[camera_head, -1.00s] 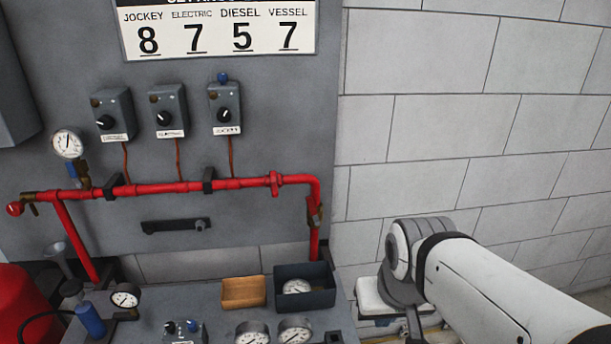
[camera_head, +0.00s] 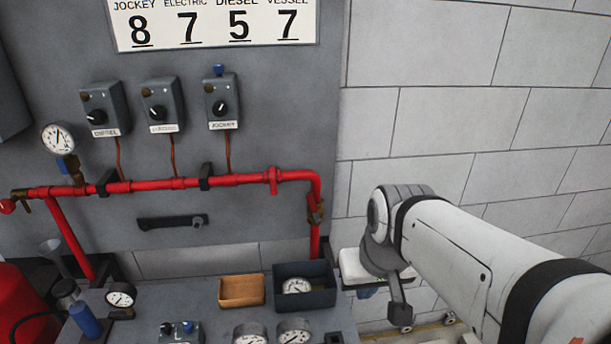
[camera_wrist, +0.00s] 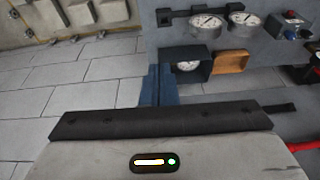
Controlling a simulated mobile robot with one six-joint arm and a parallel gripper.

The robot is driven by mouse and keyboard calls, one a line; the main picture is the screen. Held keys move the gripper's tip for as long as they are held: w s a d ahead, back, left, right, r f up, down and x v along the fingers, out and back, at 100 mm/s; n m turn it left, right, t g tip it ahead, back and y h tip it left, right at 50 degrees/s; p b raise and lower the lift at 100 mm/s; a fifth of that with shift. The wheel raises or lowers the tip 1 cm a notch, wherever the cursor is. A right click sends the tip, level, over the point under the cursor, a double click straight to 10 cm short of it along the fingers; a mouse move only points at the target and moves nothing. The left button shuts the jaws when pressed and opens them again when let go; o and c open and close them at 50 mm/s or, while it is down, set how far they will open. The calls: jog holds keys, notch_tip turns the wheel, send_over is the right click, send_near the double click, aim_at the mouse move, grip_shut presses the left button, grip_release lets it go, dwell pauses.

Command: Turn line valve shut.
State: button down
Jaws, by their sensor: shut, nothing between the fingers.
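A red pipe (camera_head: 235,180) runs across the grey panel and turns down at its right end. A brass-coloured valve fitting (camera_head: 316,210) sits on that downward leg; its handle position is too small to tell. Another brass fitting with a red end (camera_head: 8,206) is at the pipe's far left. Which one is the line valve I cannot tell. My gripper (camera_wrist: 160,85) shows in the wrist view as two dark blue fingers close together, empty and apart from the pipe. In the head view my arm is at the right, before the block wall; the fingertips are not clear there.
A bench below the pipe holds an orange-brown box (camera_head: 241,303), a dark bin (camera_head: 318,299) with a gauge, and loose gauges (camera_head: 294,331). Three switch boxes (camera_head: 222,100) and a pressure gauge (camera_head: 58,138) are above the pipe.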

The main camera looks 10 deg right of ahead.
jog(key=w+d+r+y+b, duration=0.1)
jog(key=w+d+r+y, duration=0.1)
jog(key=w, duration=0.8)
jog(key=w+d+r+n+t+y+b, duration=0.1)
jog(key=w+d, duration=0.2)
jog(key=w, duration=0.7)
jog(key=w+d+r+y, duration=0.2)
jog(key=w, duration=0.8)
send_near(314, 208)
jog(key=w+d+f, duration=0.2)
jog(key=w+f, duration=0.1)
jog(key=shift+a+f+p, duration=0.25)
jog(key=shift+a+p, duration=0.2)
jog(key=shift+a, duration=0.5)
jog(key=shift+a+f+p, duration=0.25)
jog(key=shift+a+p, duration=0.2)
jog(key=shift+a, duration=0.5)
jog(key=shift+h, duration=0.3)
